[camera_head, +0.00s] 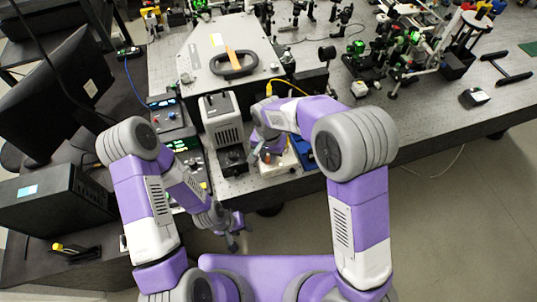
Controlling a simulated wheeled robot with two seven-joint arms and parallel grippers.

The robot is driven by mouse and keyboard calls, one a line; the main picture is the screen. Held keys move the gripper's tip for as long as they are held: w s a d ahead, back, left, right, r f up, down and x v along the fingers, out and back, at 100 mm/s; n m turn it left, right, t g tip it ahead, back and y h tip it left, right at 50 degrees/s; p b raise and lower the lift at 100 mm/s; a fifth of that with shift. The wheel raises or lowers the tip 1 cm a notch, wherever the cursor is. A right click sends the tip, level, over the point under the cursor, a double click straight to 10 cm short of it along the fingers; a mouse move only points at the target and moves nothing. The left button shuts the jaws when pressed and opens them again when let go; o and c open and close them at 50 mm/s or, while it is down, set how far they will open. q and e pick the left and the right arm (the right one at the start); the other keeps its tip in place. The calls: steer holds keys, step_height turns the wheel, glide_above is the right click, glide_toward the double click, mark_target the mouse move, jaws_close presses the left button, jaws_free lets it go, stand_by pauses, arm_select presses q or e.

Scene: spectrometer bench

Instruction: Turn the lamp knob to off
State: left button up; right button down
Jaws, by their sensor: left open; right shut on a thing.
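My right gripper (260,157) reaches over the bench's front edge, at a low white box (282,163) beside the grey vented lamp housing (222,122). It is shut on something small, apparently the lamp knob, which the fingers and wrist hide. I cannot read the knob's setting. My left gripper (232,236) is open and empty, lower down, in front of the bench and clear of the lamp.
Display units (168,116) stand left of the lamp. A large grey instrument (230,55) with a black handle is behind it. A blue box (303,152) and yellow cable (290,86) are close to my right arm.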

steer(key=shift+n, duration=0.3)
steer(key=n, duration=0.4)
steer(key=shift+n, duration=0.3)
steer(key=n, duration=0.4)
steer(key=shift+n, duration=0.3)
stand_by(0.3)
steer(key=c, duration=1)
jaws_free()
step_height(320, 180, up, 8)
steer(key=shift+f+p, duration=0.15)
steer(key=shift+p, duration=0.25)
steer(key=shift+f, duration=0.1)
